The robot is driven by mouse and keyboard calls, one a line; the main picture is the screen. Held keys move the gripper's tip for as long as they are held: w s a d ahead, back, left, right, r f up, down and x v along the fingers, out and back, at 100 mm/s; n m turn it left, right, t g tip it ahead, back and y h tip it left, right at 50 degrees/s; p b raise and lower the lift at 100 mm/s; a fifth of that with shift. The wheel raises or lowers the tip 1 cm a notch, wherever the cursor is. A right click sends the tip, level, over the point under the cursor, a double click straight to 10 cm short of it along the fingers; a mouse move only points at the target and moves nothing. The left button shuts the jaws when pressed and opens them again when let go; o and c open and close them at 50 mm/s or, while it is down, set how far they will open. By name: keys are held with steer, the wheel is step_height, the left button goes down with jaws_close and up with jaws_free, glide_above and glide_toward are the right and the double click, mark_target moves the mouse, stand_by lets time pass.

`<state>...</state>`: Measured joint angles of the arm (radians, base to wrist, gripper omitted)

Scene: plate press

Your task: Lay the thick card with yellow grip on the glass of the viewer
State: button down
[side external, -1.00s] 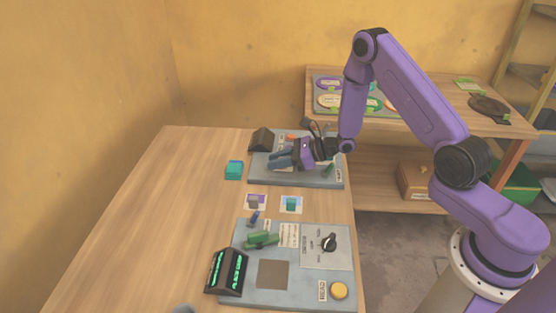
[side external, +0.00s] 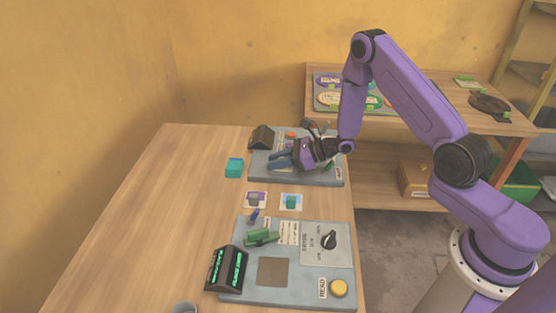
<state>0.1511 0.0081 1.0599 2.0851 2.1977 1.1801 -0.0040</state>
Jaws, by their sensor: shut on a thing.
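My gripper (side external: 274,162) is low over the far grey panel (side external: 262,178), its fingers pointing left. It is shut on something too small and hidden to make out. I cannot pick out a yellow grip or the thick card. Two small cards lie between the panels, one with a purple-brown block (side external: 254,200) and one with a teal block (side external: 291,202). The near grey panel (side external: 240,293) has a dark square (side external: 273,271), which I cannot confirm is the viewer's glass.
The near panel bears a green-lit display (side external: 227,268), a green part (side external: 261,237), a black knob (side external: 328,240) and a yellow button (side external: 339,288). A teal block (side external: 234,168) stands left of the far panel. The table's left side is clear. A shelf (side external: 440,115) stands behind.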

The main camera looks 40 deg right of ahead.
steer(key=c, duration=0.9)
jaws_free()
steer(key=v, duration=0.3)
step_height(320, 180, up, 7)
